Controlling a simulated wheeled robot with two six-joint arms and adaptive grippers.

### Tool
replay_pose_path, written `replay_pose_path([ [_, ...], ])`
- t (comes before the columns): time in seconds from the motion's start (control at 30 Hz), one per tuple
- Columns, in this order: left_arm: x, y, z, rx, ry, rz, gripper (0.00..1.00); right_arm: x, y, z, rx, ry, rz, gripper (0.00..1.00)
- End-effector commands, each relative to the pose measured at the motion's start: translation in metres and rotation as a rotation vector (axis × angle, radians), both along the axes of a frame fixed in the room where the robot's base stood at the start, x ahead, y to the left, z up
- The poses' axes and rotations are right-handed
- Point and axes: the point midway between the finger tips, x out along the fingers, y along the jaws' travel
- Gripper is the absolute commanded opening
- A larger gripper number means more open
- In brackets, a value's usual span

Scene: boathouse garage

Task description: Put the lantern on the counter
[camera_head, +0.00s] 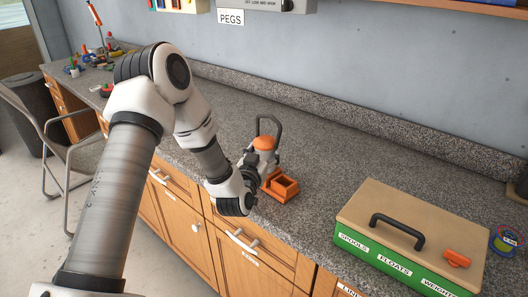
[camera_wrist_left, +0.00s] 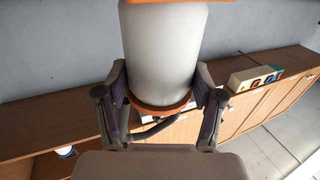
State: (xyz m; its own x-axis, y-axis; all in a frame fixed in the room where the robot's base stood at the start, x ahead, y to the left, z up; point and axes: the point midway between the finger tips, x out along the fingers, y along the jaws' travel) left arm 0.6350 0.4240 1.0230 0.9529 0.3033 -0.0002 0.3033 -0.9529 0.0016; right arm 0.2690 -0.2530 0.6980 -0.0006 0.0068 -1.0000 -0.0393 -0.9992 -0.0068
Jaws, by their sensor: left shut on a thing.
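The lantern (camera_head: 264,143) has an orange cap, a dark looped handle and a pale body. It is over the front part of the grey speckled counter (camera_head: 345,135). My left gripper (camera_head: 260,167) is shut around its body, partly hiding it. In the left wrist view, the white cylinder of the lantern (camera_wrist_left: 163,50) stands between both fingers of the left gripper (camera_wrist_left: 161,90), with orange at its two ends. I cannot tell whether the lantern touches the counter. My right gripper is not in view.
A green and tan tackle box (camera_head: 400,225) stands on the right of the counter. A chair (camera_head: 50,130) and small items (camera_head: 90,58) are at the left. The counter behind the lantern is clear.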

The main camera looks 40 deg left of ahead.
Motion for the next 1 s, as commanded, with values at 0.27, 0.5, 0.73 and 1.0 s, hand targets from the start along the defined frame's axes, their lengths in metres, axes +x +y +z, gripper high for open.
replay_pose_path([
  [0.27,0.0,0.0,-0.001,0.001,-0.002,0.0,0.97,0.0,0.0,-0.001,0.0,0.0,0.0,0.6],
  [0.5,0.0,0.0,-0.003,-0.001,0.002,0.0,0.97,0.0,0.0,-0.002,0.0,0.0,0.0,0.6],
  [0.73,-0.022,-0.007,-0.003,-0.003,0.003,0.0,0.97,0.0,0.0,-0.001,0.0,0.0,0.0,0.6],
  [1.0,-0.087,-0.028,-0.003,-0.003,0.003,0.0,0.97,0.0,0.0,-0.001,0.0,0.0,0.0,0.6],
])
